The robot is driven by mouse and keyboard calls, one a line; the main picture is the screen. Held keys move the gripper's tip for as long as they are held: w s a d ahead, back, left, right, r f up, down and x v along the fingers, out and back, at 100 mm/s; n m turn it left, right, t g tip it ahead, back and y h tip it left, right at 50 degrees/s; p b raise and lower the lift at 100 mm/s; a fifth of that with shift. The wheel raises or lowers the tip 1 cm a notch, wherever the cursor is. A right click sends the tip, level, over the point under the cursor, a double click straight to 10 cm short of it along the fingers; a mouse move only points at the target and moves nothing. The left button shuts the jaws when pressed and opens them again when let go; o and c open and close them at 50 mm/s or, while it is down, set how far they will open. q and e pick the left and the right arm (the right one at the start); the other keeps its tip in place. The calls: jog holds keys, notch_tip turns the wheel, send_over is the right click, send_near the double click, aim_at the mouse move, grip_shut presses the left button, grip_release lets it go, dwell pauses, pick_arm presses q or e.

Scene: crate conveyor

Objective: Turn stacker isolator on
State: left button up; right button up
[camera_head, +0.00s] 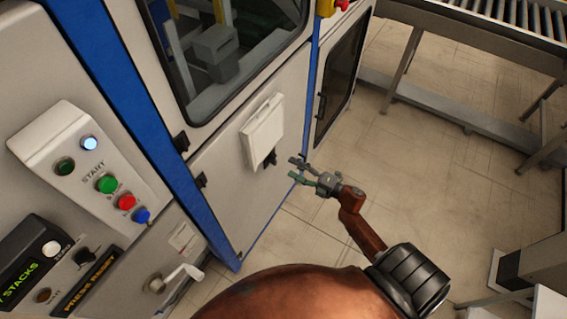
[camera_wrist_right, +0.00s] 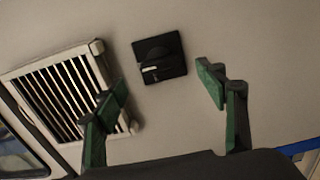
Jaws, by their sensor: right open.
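The black square rotary switch, which looks like the isolator, is on the grey cabinet panel just below a white vent cover in the head view (camera_head: 270,159). In the right wrist view the switch (camera_wrist_right: 160,58) shows a knob with a pale mark lying roughly crosswise. My right gripper (camera_head: 298,169) is open and empty, to the right of and slightly below the switch in the head view. In the wrist view its green fingers (camera_wrist_right: 163,84) stand apart, with the switch beyond and between them, not touched. My left gripper is not in view.
The white vent cover (camera_head: 262,130) juts out above the switch; its slats show in the wrist view (camera_wrist_right: 60,90). A sloped button box (camera_head: 85,170) and a silver handle (camera_head: 176,278) are at left. A roller conveyor (camera_head: 490,40) stands at upper right. Floor is clear between.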

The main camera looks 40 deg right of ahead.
jog(key=shift+v, duration=2.15)
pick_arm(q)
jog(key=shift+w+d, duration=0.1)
pick_arm(e)
jog(key=shift+f, duration=0.1)
